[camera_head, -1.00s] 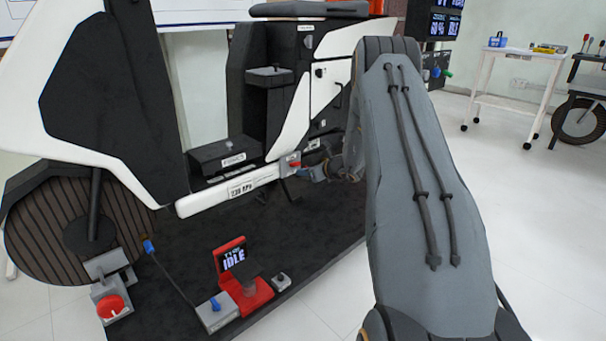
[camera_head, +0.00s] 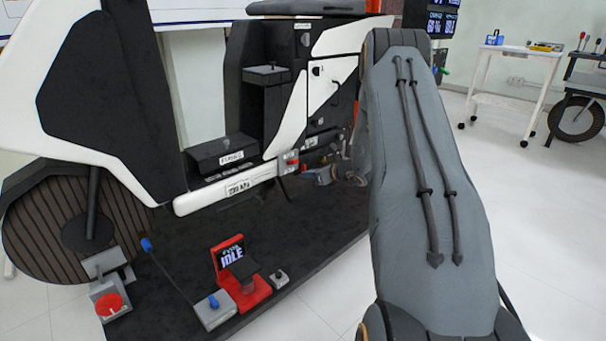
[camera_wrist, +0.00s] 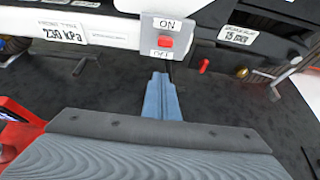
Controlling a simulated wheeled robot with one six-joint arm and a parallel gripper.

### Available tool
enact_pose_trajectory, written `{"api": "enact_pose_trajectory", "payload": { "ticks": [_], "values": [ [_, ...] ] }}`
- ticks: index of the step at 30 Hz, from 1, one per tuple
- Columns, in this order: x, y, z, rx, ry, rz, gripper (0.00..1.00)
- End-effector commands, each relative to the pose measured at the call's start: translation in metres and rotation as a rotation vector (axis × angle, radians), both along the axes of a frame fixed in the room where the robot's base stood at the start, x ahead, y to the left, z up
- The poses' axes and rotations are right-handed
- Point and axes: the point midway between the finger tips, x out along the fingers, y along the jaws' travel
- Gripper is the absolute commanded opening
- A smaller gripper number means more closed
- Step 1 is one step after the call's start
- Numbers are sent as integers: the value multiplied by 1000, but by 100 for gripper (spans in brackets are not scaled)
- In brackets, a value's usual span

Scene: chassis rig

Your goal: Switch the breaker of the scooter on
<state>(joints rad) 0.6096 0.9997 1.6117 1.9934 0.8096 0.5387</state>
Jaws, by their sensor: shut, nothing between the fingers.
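The white scooter (camera_head: 292,112) stands on a dark mat. Its breaker (camera_head: 290,161) is a small grey plate with a red lever at the lower right of the frame, at the end of the white sill. In the wrist view the red breaker lever (camera_wrist: 165,41) sits between an ON label above and an OFF label below; which way it is set I cannot tell surely. My gripper (camera_wrist: 161,76) is shut and empty, its blue-grey fingertips just below the OFF label and apart from the lever. It also shows in the head view (camera_head: 306,173), just right of the breaker.
A red stand with an IDLE display (camera_head: 233,255) and a grey box with a blue lever (camera_head: 214,308) stand on the mat (camera_head: 190,260). A small red lever (camera_wrist: 204,66) and a brass knob (camera_wrist: 242,72) lie right of the breaker. A white trolley (camera_head: 515,75) is far right.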

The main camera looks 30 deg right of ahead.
Motion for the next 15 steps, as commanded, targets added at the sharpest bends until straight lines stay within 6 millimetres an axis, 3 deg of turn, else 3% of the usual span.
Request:
{"api": "enact_pose_trajectory", "payload": {
  "ticks": [6, 15],
  "values": [
    [-31, -3, 32, 1, 2, 5, 0],
    [-47, -7, 46, 1, 3, 4, 0]
  ]
}}
